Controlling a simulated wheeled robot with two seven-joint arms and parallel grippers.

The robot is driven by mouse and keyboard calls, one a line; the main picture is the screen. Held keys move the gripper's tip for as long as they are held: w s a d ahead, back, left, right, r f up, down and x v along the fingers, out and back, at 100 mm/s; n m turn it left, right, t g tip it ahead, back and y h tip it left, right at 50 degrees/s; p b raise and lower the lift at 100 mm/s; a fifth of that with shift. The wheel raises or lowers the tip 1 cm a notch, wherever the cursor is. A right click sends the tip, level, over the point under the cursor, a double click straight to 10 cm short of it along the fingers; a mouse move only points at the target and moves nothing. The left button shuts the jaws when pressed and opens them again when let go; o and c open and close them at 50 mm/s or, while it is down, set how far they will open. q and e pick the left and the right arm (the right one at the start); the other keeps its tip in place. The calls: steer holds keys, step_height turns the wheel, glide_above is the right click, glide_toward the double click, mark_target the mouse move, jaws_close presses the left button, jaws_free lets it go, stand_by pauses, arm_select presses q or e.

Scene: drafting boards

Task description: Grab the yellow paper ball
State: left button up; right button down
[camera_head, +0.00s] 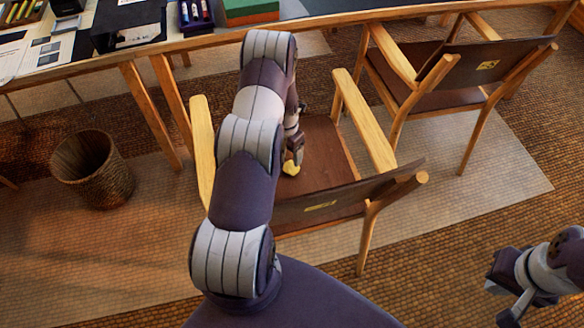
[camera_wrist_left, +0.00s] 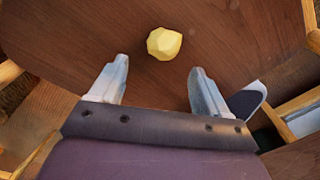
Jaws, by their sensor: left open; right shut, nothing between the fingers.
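The yellow paper ball (camera_head: 291,168) lies on the brown seat (camera_head: 326,155) of the nearer wooden chair. In the left wrist view the ball (camera_wrist_left: 164,43) shows whole, just beyond the fingertips and roughly centred between them. My left gripper (camera_wrist_left: 160,70) is open, with nothing between its fingers. In the head view my left gripper (camera_head: 293,150) points down over the seat, close to the ball, and my arm hides part of it. My right gripper (camera_head: 503,282) is shut and empty at the lower right, away from the chair.
The chair's armrests (camera_head: 363,120) and backrest (camera_head: 335,205) stand around the seat. A second chair (camera_head: 455,75) is to the right. A wooden desk (camera_head: 200,42) with papers and boxes runs along the back. A woven wastebasket (camera_head: 92,168) stands at left. Floor beside the basket is clear.

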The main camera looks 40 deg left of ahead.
mark_target(289, 166)
arm_select(q)
steer(key=f, duration=0.2)
steer(key=f+b, duration=0.1)
steer(key=f, duration=0.4)
steer(key=shift+d+f, duration=0.2)
steer(key=shift+d, duration=0.15)
steer(key=c, duration=1.1)
